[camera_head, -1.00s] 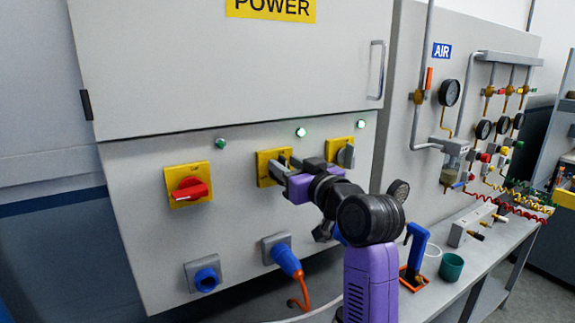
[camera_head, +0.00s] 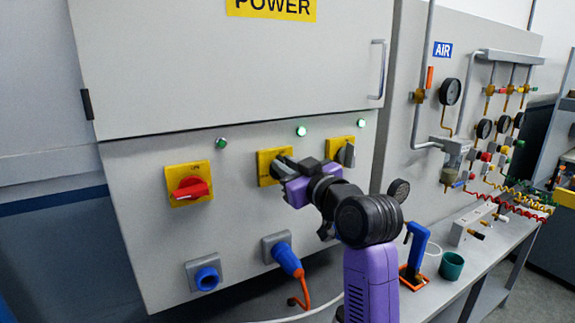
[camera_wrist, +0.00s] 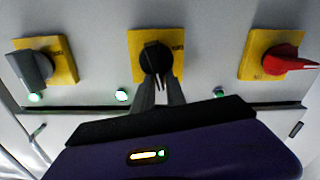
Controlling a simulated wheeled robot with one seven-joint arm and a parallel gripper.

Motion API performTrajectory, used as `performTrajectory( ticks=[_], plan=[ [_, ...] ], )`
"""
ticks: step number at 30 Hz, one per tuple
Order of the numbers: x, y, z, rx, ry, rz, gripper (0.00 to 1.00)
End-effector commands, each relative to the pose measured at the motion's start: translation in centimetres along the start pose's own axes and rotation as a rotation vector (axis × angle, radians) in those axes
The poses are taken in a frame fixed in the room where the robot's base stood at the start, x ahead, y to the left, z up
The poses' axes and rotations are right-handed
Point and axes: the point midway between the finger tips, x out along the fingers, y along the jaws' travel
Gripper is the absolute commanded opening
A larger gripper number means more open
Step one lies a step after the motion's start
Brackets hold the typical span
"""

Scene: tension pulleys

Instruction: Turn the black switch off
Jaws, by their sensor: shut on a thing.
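The black switch (camera_wrist: 155,58) is a round knob on a yellow plate (camera_wrist: 137,40), the middle one of three in the wrist view. In the head view its yellow plate (camera_head: 264,168) shows, but my gripper hides most of the knob. My gripper (camera_wrist: 160,82) has both fingertips at the knob and is shut on it. The gripper (camera_head: 284,168) looks tilted in the head view. The light (camera_head: 301,131) above the black switch is lit bright green. The knob's exact angle is hard to read.
A red switch (camera_head: 190,187) is to the left and a grey switch (camera_head: 346,154) close to the right. A blue plug (camera_head: 287,259) with an orange cable sticks out below. A bench (camera_head: 480,250) with a green cup (camera_head: 451,266) stands at the right.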

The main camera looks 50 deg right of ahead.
Motion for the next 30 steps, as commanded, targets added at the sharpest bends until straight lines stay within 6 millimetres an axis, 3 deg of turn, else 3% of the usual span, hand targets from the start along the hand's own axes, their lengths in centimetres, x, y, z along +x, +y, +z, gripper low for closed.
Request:
performTrajectory(
  ticks=[30],
  plan=[
    [0.0, -2.0, 1.3, -0.958, -0.001, 0.0, 0.0]
  ],
)
